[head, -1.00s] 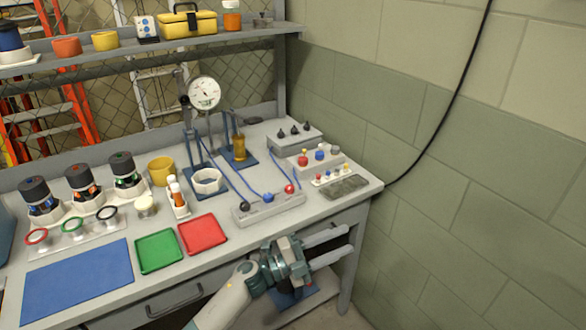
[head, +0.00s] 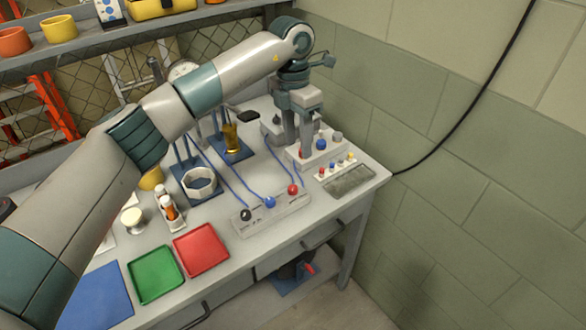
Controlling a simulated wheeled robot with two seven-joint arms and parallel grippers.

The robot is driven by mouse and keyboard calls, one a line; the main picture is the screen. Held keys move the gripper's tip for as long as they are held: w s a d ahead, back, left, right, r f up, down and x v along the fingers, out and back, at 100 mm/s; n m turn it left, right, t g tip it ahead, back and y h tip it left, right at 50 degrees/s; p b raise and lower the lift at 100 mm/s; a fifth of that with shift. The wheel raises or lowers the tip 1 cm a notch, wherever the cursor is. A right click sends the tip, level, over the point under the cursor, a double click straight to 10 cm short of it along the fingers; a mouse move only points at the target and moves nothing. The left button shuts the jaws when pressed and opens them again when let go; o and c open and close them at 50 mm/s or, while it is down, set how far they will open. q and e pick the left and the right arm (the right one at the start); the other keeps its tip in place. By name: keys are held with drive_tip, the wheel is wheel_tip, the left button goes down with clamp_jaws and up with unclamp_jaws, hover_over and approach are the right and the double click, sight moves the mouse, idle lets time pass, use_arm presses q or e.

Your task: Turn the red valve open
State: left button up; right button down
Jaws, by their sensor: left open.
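My left gripper (head: 297,138) points down over the back right of the bench, with its two fingers apart. Its tips are at the grey block (head: 323,158) that carries small coloured knobs. The blue knob (head: 320,142) shows just right of the fingers. The red knob of this block is mostly hidden behind a finger, so I cannot tell whether the fingers touch or straddle it. Another red knob (head: 292,189) sits at the right end of the front grey manifold (head: 272,215), beside a blue and a black one. My right gripper is out of view.
My left arm crosses above the bench. A red tray (head: 201,250) and a green tray (head: 156,274) lie at the front. A white ring on a blue base (head: 200,183) and a brass cylinder (head: 232,138) stand left of the gripper. A block wall (head: 450,150) bounds the right.

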sight(293, 187)
use_arm(q)
drive_tip(key=shift+w+a+r+y, duration=0.2)
drive_tip(key=shift+a+r, duration=0.1)
drive_tip(key=shift+r, duration=0.15)
drive_tip(key=shift+w+a+r+y, duration=0.2)
drive_tip(key=shift+a+r, duration=0.1)
drive_tip(key=shift+r, duration=0.15)
wheel_tip(293, 187, down, 18)
drive_tip(key=p, duration=0.6)
drive_tip(key=shift+r+p, duration=0.25)
drive_tip(key=shift+p, duration=0.05)
drive_tip(key=c, duration=1.1)
